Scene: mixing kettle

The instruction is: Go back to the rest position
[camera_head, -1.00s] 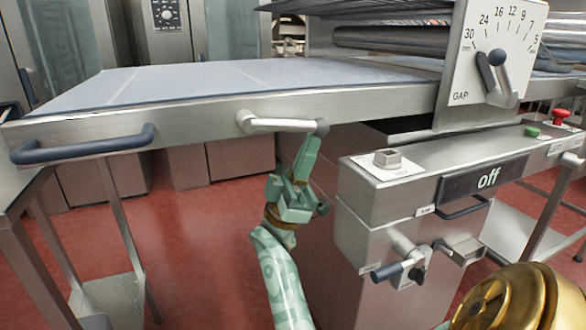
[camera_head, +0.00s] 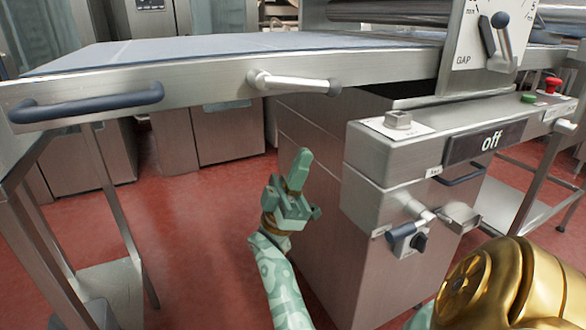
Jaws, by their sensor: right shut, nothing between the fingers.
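My right gripper (camera_head: 299,165) is pale green and shut, with its fingers pointing up and nothing between them. Its patterned green arm comes up from the bottom middle of the view. The gripper is over the red floor, in front of the grey cabinet of the machine. In the picture it is below the silver lever (camera_head: 292,83) with a grey knob on the table's front edge, with a visible gap between them. My left gripper is not in view.
A steel table (camera_head: 205,91) with a dark handle (camera_head: 88,103) runs along the left. The machine has a GAP dial (camera_head: 487,40), an "off" display (camera_head: 486,142), and green and red buttons. The red floor (camera_head: 205,215) is clear between table legs and cabinet.

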